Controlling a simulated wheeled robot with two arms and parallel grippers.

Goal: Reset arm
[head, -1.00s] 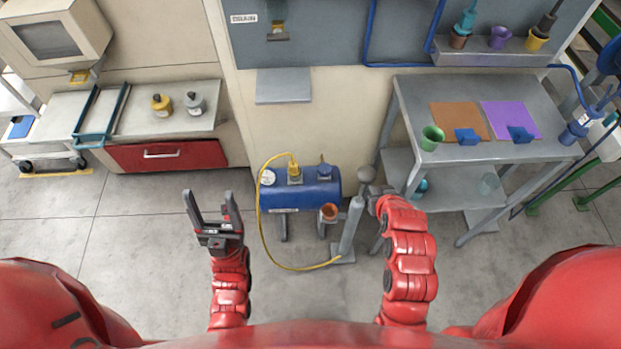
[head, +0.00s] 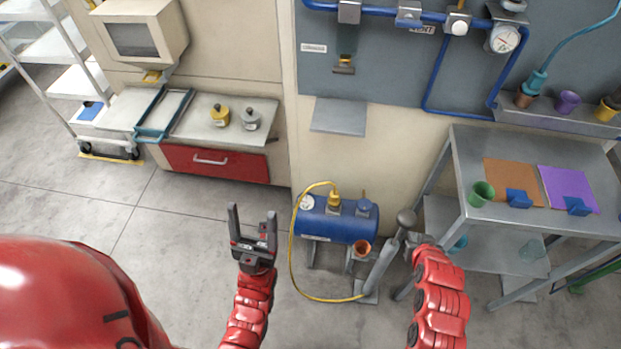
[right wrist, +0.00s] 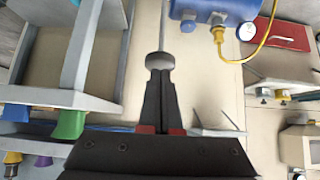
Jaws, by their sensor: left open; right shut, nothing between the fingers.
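My left gripper (head: 252,212) is open and empty, pointing up in the head view, left of the blue tank. My right gripper (head: 416,242) is beside the grey post with a round knob (head: 406,217). In the right wrist view my right gripper (right wrist: 160,80) has its dark fingers together with nothing between them. The knob (right wrist: 160,61) shows just beyond the fingertips there; I cannot tell whether they touch it. Both red arms reach forward from the bottom of the head view.
The blue tank (head: 340,222) with a yellow hose stands on the floor between my arms. A grey metal table (head: 470,150) with orange and purple mats and a green cup (head: 481,194) is at the right. A red drawer (head: 215,163) is at the left. Open floor lies left of my left arm.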

